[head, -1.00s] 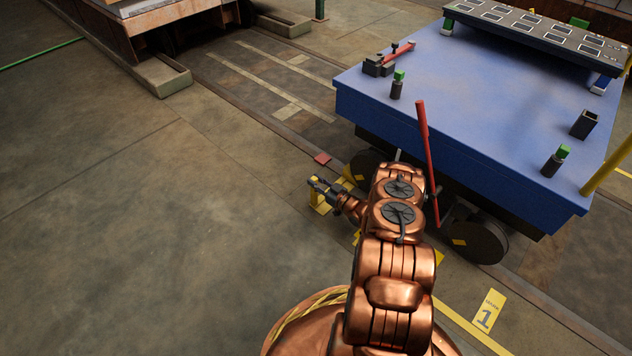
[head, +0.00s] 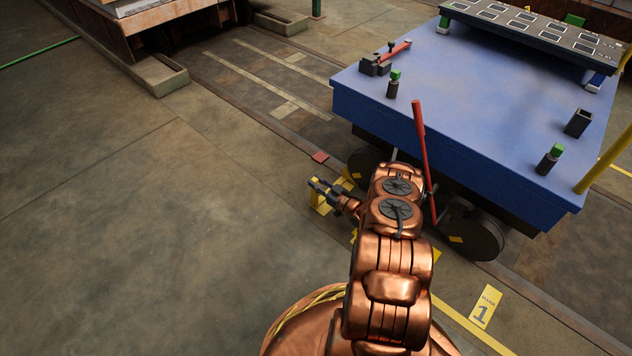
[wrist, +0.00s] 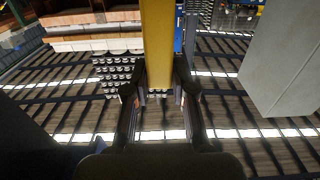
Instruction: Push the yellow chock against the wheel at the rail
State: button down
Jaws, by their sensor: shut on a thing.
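The yellow chock (head: 319,198) is on the floor near the rail, left of the cart's near-left dark wheel (head: 366,164). My gripper (head: 317,186) is at the chock's top, and my wrist hides part of the chock. In the wrist view a yellow upright part of the chock (wrist: 158,60) stands between the two dark fingers (wrist: 160,95), which are shut on it. My arm covers part of the space by the wheel, so I cannot tell whether the chock touches it.
The blue cart (head: 450,120) stands on the right, with a red lever (head: 423,150) rising close beside my arm. A second wheel (head: 474,232) is nearer. A small red plate (head: 320,157) lies by the rail. A yellow sign (head: 485,306) lies on the floor. The left floor is clear.

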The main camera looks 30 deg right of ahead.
jog(key=shift+r, duration=0.1)
jog(key=c, duration=0.9)
grip_release()
jog(key=shift+s, duration=0.1)
jog(key=v, duration=1.2)
notch_tip(320, 180, up, 8)
jog(key=p, duration=0.8)
